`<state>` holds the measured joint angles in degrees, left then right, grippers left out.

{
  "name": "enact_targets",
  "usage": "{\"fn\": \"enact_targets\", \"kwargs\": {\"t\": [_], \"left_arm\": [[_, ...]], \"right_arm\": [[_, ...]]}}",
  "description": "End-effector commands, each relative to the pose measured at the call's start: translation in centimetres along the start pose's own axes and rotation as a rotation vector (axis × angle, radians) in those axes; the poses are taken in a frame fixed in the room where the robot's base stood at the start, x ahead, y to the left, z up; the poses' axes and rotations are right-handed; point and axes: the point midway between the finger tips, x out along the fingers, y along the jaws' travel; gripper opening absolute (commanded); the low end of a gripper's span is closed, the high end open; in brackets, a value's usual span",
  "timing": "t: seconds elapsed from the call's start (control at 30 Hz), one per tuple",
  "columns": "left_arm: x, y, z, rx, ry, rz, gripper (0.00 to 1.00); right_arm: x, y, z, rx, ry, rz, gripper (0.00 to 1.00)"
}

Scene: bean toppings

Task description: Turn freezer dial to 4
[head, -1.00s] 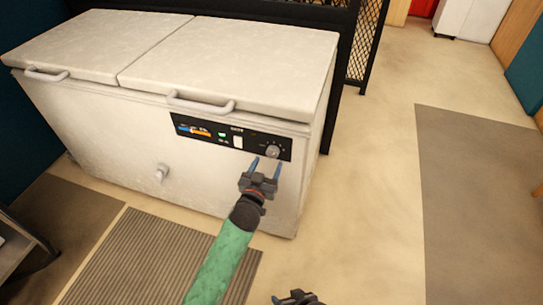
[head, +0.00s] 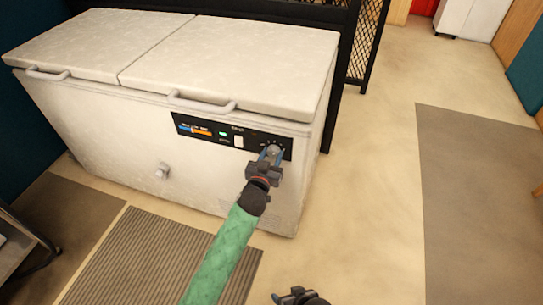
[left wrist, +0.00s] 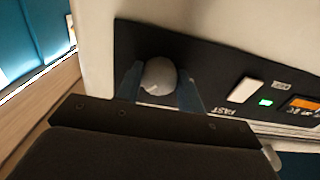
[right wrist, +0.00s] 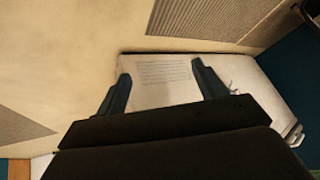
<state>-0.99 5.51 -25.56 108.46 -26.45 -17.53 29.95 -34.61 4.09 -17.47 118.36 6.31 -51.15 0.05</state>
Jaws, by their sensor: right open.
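The white chest freezer (head: 110,125) stands at the left of the head view. Its black control panel (head: 208,137) carries a round grey dial (head: 273,151) at the right end. The dial shows close up in the left wrist view (left wrist: 159,77). My left gripper (head: 270,156) is at the dial, with one blue finger on each side, and looks closed against it. The dial's marks and pointer are too small or hidden to read. My right gripper (right wrist: 160,85) is open and empty, low in front of the freezer; it also shows at the bottom of the head view (head: 284,297).
The panel also has a white switch (left wrist: 245,90), a green light (left wrist: 265,102) and an orange display (left wrist: 304,103). A lid handle (head: 200,104) sticks out above the panel. A ribbed mat (head: 150,260) lies before the freezer. The floor to the right is clear.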

Motion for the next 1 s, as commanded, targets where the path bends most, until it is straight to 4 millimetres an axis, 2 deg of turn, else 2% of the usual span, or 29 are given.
{"fn": "enact_targets", "kwargs": {"t": [0.33, 0.4, 0.5, 0.8, 1.0], "left_arm": [[0.0, 0.0, -0.2, 0.051, 0.000, 0.000, 0.15], [0.0, 0.0, -0.2, 0.085, 0.000, 0.000, 0.15], [0.0, -0.1, -0.3, 0.149, -0.001, -0.001, 0.15], [0.0, -0.1, -0.3, 0.392, 0.000, -0.001, 0.15], [0.0, -0.1, -0.2, 0.536, -0.001, 0.000, 0.15]], "right_arm": [[-0.8, -0.1, -0.2, 0.000, -0.021, 0.000, 0.70], [-2.4, -0.3, -1.8, -0.003, -0.020, -0.001, 0.70], [-4.1, -0.7, -2.8, -0.005, -0.034, -0.003, 0.70], [-9.6, -1.9, -5.4, -0.010, -0.092, -0.012, 0.70], [-12.4, -2.4, -6.5, -0.014, -0.121, -0.015, 0.70]]}}
